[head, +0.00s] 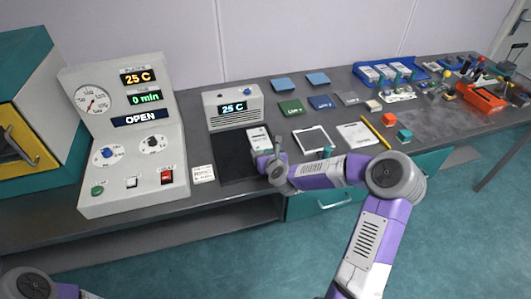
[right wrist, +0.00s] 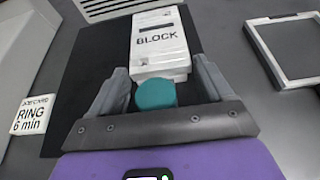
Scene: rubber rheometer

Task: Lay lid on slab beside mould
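A white piece labelled BLOCK (head: 258,136) lies on the black slab (head: 234,155) in front of the small display unit. It also shows in the right wrist view (right wrist: 160,40). A teal round knob (right wrist: 155,94) is at its near end; I cannot tell how it is joined. My right gripper (head: 268,158) is low over the slab at that near end. Its fingers (right wrist: 157,82) stand open on both sides of the knob, with gaps showing. No separately labelled lid or mould can be made out. My left gripper is out of view.
A panel with a gauge (head: 130,140) stands left of the slab, a small white card (head: 203,174) beside it. The display unit (head: 233,107) is behind. Coloured plates and a blue tray (head: 388,74) are further right.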

